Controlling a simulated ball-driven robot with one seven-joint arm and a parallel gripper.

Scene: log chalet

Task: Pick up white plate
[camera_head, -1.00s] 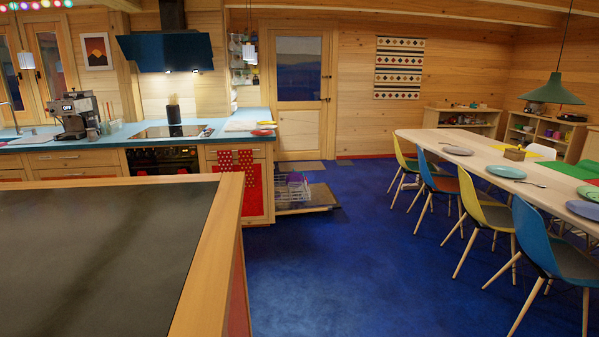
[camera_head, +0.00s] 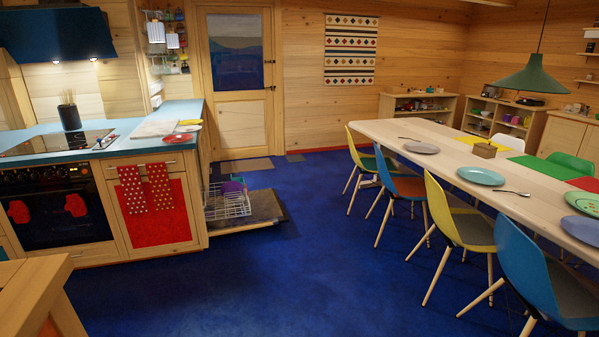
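I cannot clearly make out a white plate. A flat white item (camera_head: 152,129) lies on the blue counter, too small to tell whether it is a cloth or a plate. Beside it are a red plate-like disc (camera_head: 174,138) and a small yellow item (camera_head: 189,122) with something pale under it. An open dishwasher rack (camera_head: 228,203) holds a purple item (camera_head: 233,187); other contents are unclear. The dining table (camera_head: 395,130) bears a greyish plate (camera_head: 421,148), a teal plate (camera_head: 480,176) and a green plate (camera_head: 584,203). My gripper is not in view.
The dishwasher door (camera_head: 262,207) lies open low over the floor at the counter's end. Several chairs (camera_head: 455,225) line the table's near side. A wooden-edged unit (camera_head: 35,290) stands at the lower left. The blue floor (camera_head: 260,285) between counter and table is clear.

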